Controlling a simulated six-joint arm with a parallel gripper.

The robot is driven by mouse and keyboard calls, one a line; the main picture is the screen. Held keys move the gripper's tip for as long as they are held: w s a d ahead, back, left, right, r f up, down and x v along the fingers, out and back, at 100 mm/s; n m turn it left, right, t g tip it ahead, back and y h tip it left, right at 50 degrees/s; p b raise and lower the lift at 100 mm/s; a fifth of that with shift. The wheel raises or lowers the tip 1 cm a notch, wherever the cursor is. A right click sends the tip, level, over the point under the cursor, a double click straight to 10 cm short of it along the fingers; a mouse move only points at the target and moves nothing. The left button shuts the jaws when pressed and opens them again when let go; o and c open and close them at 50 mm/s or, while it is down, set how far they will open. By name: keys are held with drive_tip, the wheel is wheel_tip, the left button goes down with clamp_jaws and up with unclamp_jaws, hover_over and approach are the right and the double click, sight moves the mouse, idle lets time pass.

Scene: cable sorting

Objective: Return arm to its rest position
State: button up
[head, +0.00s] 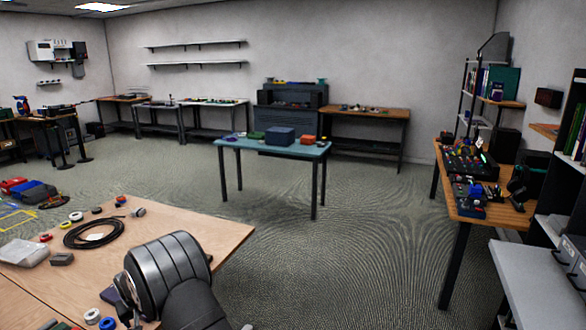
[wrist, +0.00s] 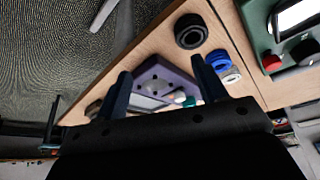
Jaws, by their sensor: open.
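My gripper (wrist: 161,66) shows in the wrist view with its two dark fingers spread apart. Nothing is clasped between them. A purple device (wrist: 150,72) lies on the table beyond the fingers, partly hidden by them. My dark arm rises at the bottom of the head view over the near wooden table (head: 205,228); my fingers cannot be made out there. A coiled black cable (head: 68,238) lies flat on this table, left of my arm.
A black tape roll (wrist: 190,31), blue and white rolls (wrist: 218,58) and a green device (wrist: 268,36) sit near my gripper in the wrist view. A grey block (head: 62,259) and clear bag (head: 24,252) lie left. Open floor (head: 330,255) extends right of the table.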

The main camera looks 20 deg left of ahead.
drive_tip(key=w+d+r+m, duration=0.1)
drive_tip(key=w+d+r, duration=0.2)
drive_tip(key=w+d, duration=0.45)
drive_tip(key=w+d+r+m, duration=0.1)
drive_tip(key=w+d+r, duration=0.1)
drive_tip(key=w+d, duration=0.5)
drive_tip(key=w+d+r+m+h, duration=0.1)
drive_tip(key=w+d+m, duration=0.1)
drive_tip(key=w+d, duration=0.5)
drive_tip(key=w+d+r+m+t+h, duration=0.1)
drive_tip(key=w+d, duration=0.6)
drive_tip(key=d, duration=0.9)
drive_tip(key=w+d+r+m+t, duration=0.1)
drive_tip(key=w+d+m, duration=0.2)
drive_tip(key=w+d, duration=0.5)
drive_tip(key=d, duration=0.3)
drive_tip(key=shift+d+r+m+h, duration=0.15)
drive_tip(key=shift+m+h, duration=0.25)
drive_tip(key=shift+o, duration=0.4)
